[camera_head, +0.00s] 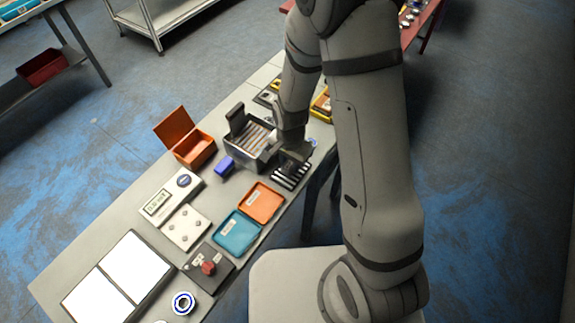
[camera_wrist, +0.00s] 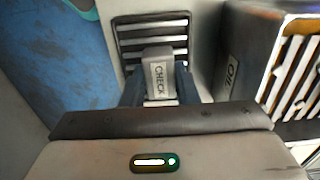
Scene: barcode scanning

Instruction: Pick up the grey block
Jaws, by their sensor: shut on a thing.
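The grey block (camera_wrist: 158,72) has a pale label reading "CHECK" and sits between the two dark fingers of my gripper (camera_wrist: 160,88) in the wrist view. My gripper is shut on it. A black slotted rack (camera_wrist: 150,30) lies just beyond the block; whether the block touches it I cannot tell. In the head view my gripper (camera_head: 292,152) is over the table by the striped black rack (camera_head: 290,178), and the block cannot be made out there.
A grey slatted bin (camera_head: 234,155) stands close left of my gripper; it shows at the right in the wrist view (camera_wrist: 240,70). A blue block (camera_head: 225,166), an open orange box (camera_head: 187,150), a teal tray (camera_head: 236,236) and an orange tray (camera_head: 262,203) are nearby.

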